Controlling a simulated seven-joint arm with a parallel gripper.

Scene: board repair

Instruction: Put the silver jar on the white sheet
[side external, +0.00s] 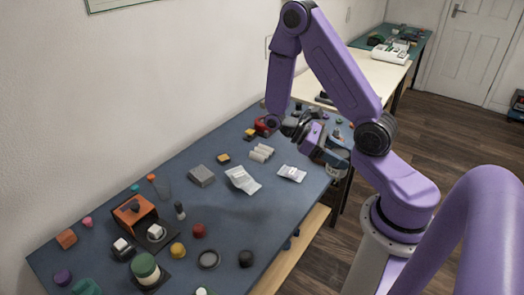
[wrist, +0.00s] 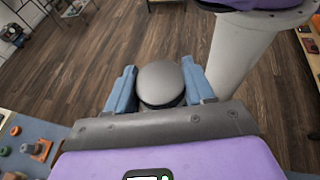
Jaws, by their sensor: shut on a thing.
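My gripper (wrist: 160,92) is shut on a rounded grey-silver thing, which I take to be the silver jar (wrist: 160,80); its smooth domed end shows between the two blue fingers. The jar is small and partly hidden there. Two flat whitish pieces lie on the bench: a larger one (side external: 243,180) near the middle and a smaller one (side external: 292,173) to its right. I cannot tell which is the white sheet.
The bench has bare room around the whitish pieces. Wooden floor shows below the gripper in the wrist view.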

